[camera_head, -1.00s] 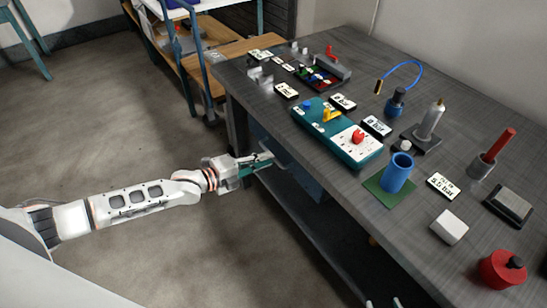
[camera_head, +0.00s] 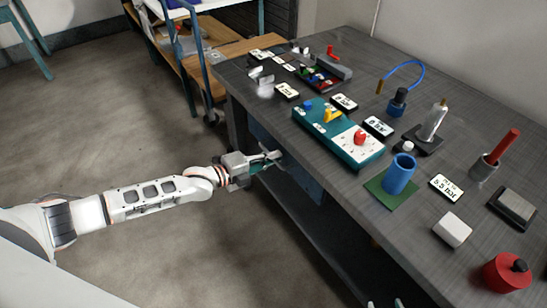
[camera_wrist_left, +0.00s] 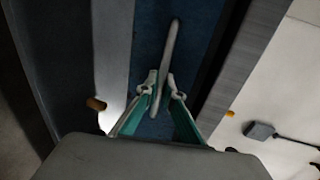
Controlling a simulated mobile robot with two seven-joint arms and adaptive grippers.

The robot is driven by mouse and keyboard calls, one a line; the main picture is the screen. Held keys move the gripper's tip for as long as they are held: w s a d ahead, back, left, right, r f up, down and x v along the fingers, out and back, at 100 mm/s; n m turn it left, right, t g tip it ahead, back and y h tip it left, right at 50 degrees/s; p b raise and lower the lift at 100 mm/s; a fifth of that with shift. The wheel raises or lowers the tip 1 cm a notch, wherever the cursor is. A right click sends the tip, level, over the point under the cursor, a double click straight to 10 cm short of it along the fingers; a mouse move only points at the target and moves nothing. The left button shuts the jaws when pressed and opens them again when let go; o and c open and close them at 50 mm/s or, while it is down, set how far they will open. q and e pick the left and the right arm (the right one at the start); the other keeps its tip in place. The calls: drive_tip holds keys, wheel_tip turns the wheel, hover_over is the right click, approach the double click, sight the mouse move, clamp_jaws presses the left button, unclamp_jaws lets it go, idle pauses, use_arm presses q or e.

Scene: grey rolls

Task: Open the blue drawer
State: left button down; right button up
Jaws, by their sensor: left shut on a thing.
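The blue drawer (camera_head: 303,181) is a dark blue front under the near side of the grey workbench, partly hidden by my left gripper. In the left wrist view its blue face (camera_wrist_left: 147,45) lies behind a long pale bar handle (camera_wrist_left: 171,45). My left gripper (camera_head: 274,158) is at the drawer front. In the left wrist view its teal fingers (camera_wrist_left: 163,92) are shut on the handle, one on each side. The drawer looks closed, though its edges are largely hidden. Two small tips of my right gripper (camera_head: 384,303) show apart at the bottom edge of the head view.
The workbench top (camera_head: 300,88) overhangs the drawer. It bears a teal switch panel (camera_head: 352,149), a blue cup (camera_head: 399,174) and a red round container (camera_head: 506,272). A dark lower shelf (camera_head: 310,225) runs below. The floor at left is clear.

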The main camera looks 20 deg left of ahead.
use_arm(q)
drive_tip(key=f+p+v, duration=0.3)
drive_tip(key=v, duration=1.1)
drive_tip(key=s+f+p+v, duration=0.1)
drive_tip(key=f+p+v, duration=0.2)
drive_tip(key=v, duration=1.1)
drive_tip(key=shift+s+a+p, duration=0.2)
drive_tip(key=shift+a+p, duration=0.25)
drive_tip(key=shift+p, duration=0.3)
use_arm(e)
wheel_tip(320, 180, up, 6)
drive_tip(key=a, duration=0.1)
drive_tip(key=shift+a+r+y, duration=0.15)
drive_tip(key=shift+r+y, duration=0.1)
drive_tip(key=shift+y, duration=0.05)
drive_tip(key=shift+f, duration=0.1)
use_arm(q)
drive_tip(key=c, duration=2.5)
unclamp_jaws()
use_arm(e)
drive_tip(key=shift+f, duration=0.15)
drive_tip(key=shift+s, duration=0.1)
use_arm(q)
drive_tip(key=shift+a, duration=0.1)
drive_tip(key=v, duration=1.1)
drive_tip(key=shift+s+a, duration=0.15)
drive_tip(key=shift+s, duration=0.25)
